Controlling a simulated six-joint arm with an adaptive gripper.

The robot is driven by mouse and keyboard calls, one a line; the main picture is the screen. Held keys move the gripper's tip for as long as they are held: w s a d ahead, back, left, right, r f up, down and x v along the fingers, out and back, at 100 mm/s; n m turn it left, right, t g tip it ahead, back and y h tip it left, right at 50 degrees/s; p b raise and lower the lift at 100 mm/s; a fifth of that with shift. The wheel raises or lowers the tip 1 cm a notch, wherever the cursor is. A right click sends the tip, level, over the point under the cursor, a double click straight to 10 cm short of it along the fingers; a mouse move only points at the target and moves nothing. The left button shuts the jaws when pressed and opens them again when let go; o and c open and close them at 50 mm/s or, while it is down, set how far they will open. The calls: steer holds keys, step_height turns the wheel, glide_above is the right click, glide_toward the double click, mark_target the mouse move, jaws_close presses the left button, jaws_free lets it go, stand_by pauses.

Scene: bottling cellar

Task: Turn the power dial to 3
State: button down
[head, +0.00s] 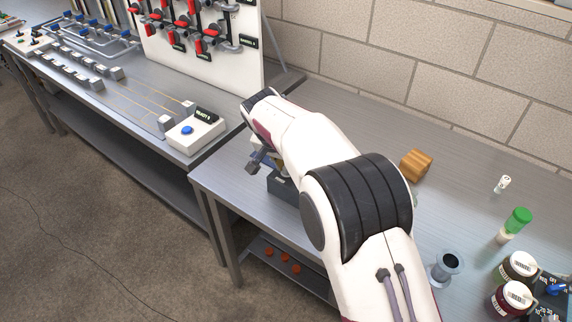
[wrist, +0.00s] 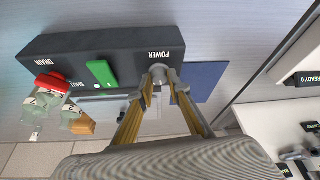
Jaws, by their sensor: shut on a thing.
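The power dial (wrist: 158,67) is a small grey knob on the dark control box (wrist: 120,42), just below the POWER label in the wrist view. My gripper (wrist: 161,80) is shut on the dial, with one yellow-backed finger on each side. The fingers cover much of the dial, and I cannot read its setting. In the head view my arm hides most of the box (head: 281,190), and the gripper shows only partly beside it.
In the wrist view a green switch (wrist: 101,72) and a red handle (wrist: 52,83) sit beside the dial. In the head view a wooden block (head: 416,165), a green-capped bottle (head: 516,222) and jars (head: 518,266) stand at right.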

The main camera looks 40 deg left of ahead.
steer(key=shift+f+m, duration=0.1)
steer(key=shift+m, duration=0.3)
steer(key=shift+s, duration=0.1)
steer(key=c, duration=1.9)
jaws_free()
steer(key=shift+s+r, duration=0.15)
steer(key=shift+r, duration=0.35)
steer(key=s+d, duration=0.1)
steer(key=s, duration=1.1)
steer(key=shift+d, duration=0.2)
